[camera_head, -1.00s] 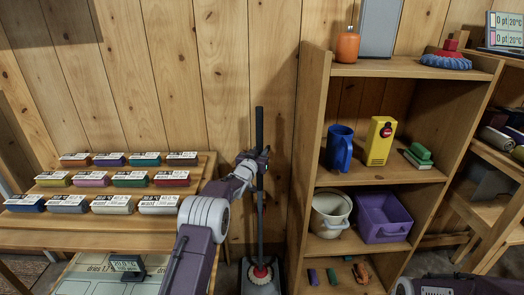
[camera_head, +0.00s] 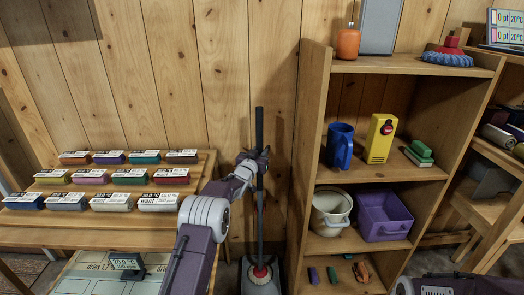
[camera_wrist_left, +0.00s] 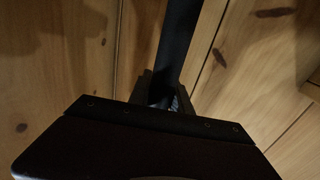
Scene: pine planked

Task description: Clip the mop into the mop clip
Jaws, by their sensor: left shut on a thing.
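The mop is a dark upright pole (camera_head: 260,125) in front of the plank wall, left of the shelf unit. A red and white round part (camera_head: 261,272) shows at its foot, over a dark-edged base on the floor. My left gripper (camera_head: 261,158) is shut around the pole's upper half. The left wrist view shows the dark pole (camera_wrist_left: 178,45) between my left gripper's fingers (camera_wrist_left: 164,92), close to the wall. I cannot make out the mop clip; the pole and gripper may cover it. My right gripper is out of view.
A wooden shelf unit (camera_head: 314,150) stands close right of the mop, holding a blue jug (camera_head: 340,147), a yellow box (camera_head: 380,139) and a purple bin (camera_head: 384,217). A stepped wooden display (camera_head: 105,216) with several labelled blocks stands left. My right arm shows at bottom right.

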